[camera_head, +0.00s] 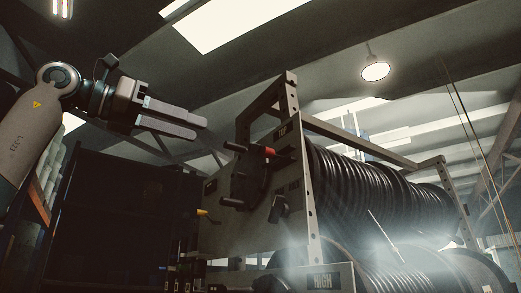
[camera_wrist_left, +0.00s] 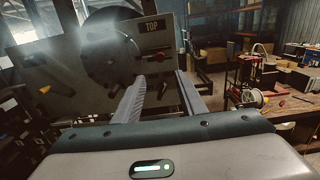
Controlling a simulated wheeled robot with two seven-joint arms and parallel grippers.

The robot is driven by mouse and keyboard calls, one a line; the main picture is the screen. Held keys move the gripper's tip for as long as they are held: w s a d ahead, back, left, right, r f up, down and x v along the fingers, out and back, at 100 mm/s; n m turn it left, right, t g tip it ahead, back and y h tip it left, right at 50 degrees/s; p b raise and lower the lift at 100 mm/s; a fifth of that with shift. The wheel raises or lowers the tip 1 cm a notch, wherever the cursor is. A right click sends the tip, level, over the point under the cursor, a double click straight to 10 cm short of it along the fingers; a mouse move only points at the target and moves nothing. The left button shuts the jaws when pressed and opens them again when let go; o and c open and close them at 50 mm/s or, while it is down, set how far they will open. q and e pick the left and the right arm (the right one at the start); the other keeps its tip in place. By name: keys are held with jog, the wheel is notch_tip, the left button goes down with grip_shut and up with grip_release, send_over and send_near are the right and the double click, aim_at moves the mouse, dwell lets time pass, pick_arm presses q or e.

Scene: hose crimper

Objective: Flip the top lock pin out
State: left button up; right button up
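The top reel's side plate, marked TOP (camera_head: 282,132), carries a small red-tipped part (camera_head: 269,152), which looks like the top lock pin. In the left wrist view the red part (camera_wrist_left: 152,55) sits just below the TOP label (camera_wrist_left: 151,27), beside a dark round disc (camera_wrist_left: 108,55). My left gripper (camera_head: 199,128) is up and to the left of the red part, apart from it. In the left wrist view its two fingers (camera_wrist_left: 160,79) are spread with nothing between them. The pin's shaft is too small to make out. My right gripper is not in view.
The metal rack (camera_head: 290,100) holds a large coil of black hose (camera_head: 375,185), with another reel marked HIGH (camera_head: 322,281) below. A black crank handle (camera_head: 234,203) and a yellow-tipped part (camera_head: 202,212) stick out leftward. A cluttered workbench (camera_wrist_left: 290,105) stands at right in the wrist view.

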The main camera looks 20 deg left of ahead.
pick_arm(q)
jog(key=p, duration=0.6)
send_near(263, 150)
jog(key=x, duration=0.7)
jog(key=shift+w, duration=0.1)
jog(key=shift+w+d, duration=0.45)
jog(key=shift+w, duration=0.1)
jog(key=shift+s, duration=0.1)
grip_shut()
